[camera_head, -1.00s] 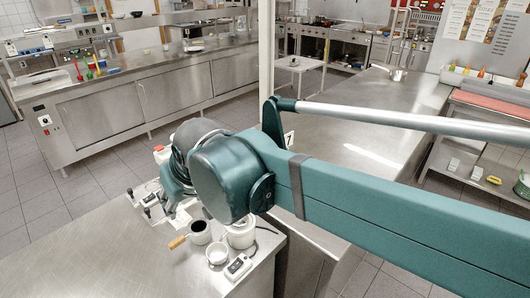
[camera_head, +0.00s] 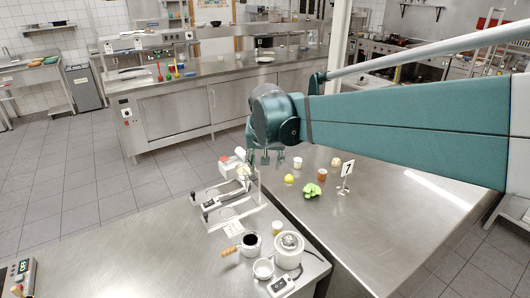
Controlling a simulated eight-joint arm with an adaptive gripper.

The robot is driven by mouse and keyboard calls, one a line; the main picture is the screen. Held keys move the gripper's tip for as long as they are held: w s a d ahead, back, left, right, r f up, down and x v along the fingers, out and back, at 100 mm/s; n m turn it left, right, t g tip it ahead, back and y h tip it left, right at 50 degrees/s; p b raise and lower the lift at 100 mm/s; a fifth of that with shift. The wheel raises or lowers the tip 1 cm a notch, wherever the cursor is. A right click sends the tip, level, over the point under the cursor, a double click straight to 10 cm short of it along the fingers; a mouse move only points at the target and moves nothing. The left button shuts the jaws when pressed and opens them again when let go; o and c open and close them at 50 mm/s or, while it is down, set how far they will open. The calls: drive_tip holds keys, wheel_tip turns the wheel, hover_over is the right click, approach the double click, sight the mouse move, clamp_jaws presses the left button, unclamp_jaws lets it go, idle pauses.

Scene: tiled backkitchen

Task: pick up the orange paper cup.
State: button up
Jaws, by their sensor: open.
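A small orange-brown cup (camera_head: 322,175) stands upright on the right-hand steel counter (camera_head: 385,215), just left of a number 7 sign (camera_head: 347,170); it looks like the orange paper cup. My gripper (camera_head: 265,158) hangs at the end of the teal arm, to the left of the cup and apart from it. Its fingers are small in this view; it is open, and I see nothing held in it.
Near the cup are a white cup (camera_head: 297,162), a yellow lemon-like item (camera_head: 289,179), a green leafy item (camera_head: 312,190) and a pale round item (camera_head: 336,161). A black-topped pot (camera_head: 250,245) and a white appliance (camera_head: 289,250) stand on the front counter.

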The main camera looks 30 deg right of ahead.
drive_tip(key=w+d+m+g+p, duration=0.2)
drive_tip(key=w+d+m+p, duration=0.3)
drive_tip(key=d, duration=0.9)
drive_tip(key=m+g+h+p, duration=0.2)
drive_tip(key=m+p, duration=0.2)
drive_tip(key=p, duration=0.2)
hover_over(323, 172)
drive_tip(key=s+a, duration=0.1)
drive_tip(key=a, duration=0.3)
wheel_tip(323, 172, down, 9)
wheel_tip(323, 172, down, 10)
drive_tip(key=shift+r+b, duration=0.15)
drive_tip(key=shift+b, duration=0.15)
drive_tip(key=shift+s, duration=0.1)
drive_tip(key=shift+x, duration=1.3)
drive_tip(key=shift+a, duration=0.1)
drive_tip(key=shift+p+x, duration=0.35)
drive_tip(key=shift+x, duration=2.25)
drive_tip(key=shift+s+a, duration=0.1)
drive_tip(key=shift+a, duration=0.1)
drive_tip(key=shift+c, duration=0.5)
